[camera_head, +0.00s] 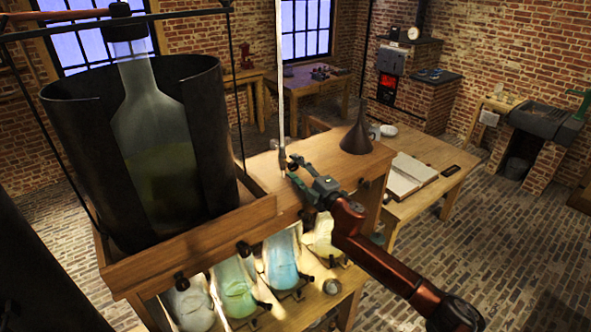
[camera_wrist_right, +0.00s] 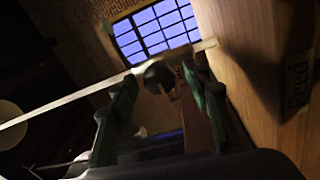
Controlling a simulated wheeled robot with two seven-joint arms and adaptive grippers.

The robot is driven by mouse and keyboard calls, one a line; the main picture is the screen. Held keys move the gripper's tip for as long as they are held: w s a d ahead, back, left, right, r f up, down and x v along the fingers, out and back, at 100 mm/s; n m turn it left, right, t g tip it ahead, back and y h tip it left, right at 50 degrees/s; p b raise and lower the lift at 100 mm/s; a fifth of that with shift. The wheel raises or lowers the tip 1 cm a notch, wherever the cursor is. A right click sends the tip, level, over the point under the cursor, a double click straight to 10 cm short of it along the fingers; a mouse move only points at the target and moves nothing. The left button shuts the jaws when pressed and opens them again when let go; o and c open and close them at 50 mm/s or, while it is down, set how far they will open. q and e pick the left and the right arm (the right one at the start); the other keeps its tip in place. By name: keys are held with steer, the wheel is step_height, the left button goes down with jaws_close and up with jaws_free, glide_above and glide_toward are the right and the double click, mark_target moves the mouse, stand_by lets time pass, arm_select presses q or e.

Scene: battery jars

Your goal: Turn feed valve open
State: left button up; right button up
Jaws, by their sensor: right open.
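The feed valve shows as a small dark fitting (camera_head: 282,160) at the lower end of a pale upright tube (camera_head: 280,80), by the wooden shelf's edge. In the right wrist view a dark rounded knob (camera_wrist_right: 158,76) lies between the fingertips, with the tube running to it. A label reading "Feed" (camera_wrist_right: 297,78) is on the wood at the right. My right gripper (camera_head: 292,167) is open, its green fingers (camera_wrist_right: 160,88) on either side of the knob; I cannot tell whether they touch it. My left gripper is not in view.
A large bottle (camera_head: 150,130) stands in a dark cut-away cylinder (camera_head: 215,130) on the wooden shelf (camera_head: 190,245). A dark funnel (camera_head: 357,136) stands right of the gripper. Several glass jars (camera_head: 282,262) sit below the shelf. An open book (camera_head: 408,175) lies on the table behind.

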steer(key=shift+s+d, duration=0.15)
steer(key=v, duration=1.1)
steer(key=shift+s, duration=0.25)
steer(key=shift+d+f, duration=0.1)
steer(key=shift+d, duration=0.05)
